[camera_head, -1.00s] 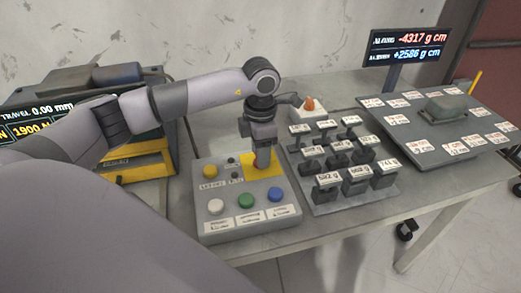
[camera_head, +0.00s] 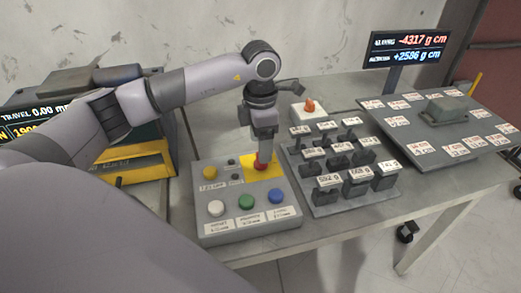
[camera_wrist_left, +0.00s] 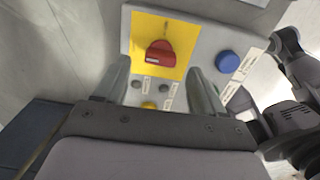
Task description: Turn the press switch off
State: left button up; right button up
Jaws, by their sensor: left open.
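The press switch is a red rotary knob (camera_head: 260,167) on a yellow plate (camera_head: 275,170) at the back right of a grey control box (camera_head: 240,228). In the left wrist view the red knob (camera_wrist_left: 160,56) lies between and just beyond the fingertips, with a pale mark on one end. My left gripper (camera_head: 264,153) points down above the knob, partly covering it in the head view. Its two fingers (camera_wrist_left: 158,68) are apart with nothing between them. Whether a finger touches the knob cannot be told. My right gripper is not seen.
The box also bears yellow (camera_head: 210,171), white (camera_head: 216,208), green (camera_head: 246,202) and blue (camera_head: 276,196) buttons. A rack of labelled weights (camera_head: 340,165) stands close on the right, with an orange-topped box (camera_head: 309,108) behind. A tilted label board (camera_head: 440,130) and display (camera_head: 407,47) stand farther right.

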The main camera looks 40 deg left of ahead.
pick_arm(q)
jog(key=shift+r, duration=1.95)
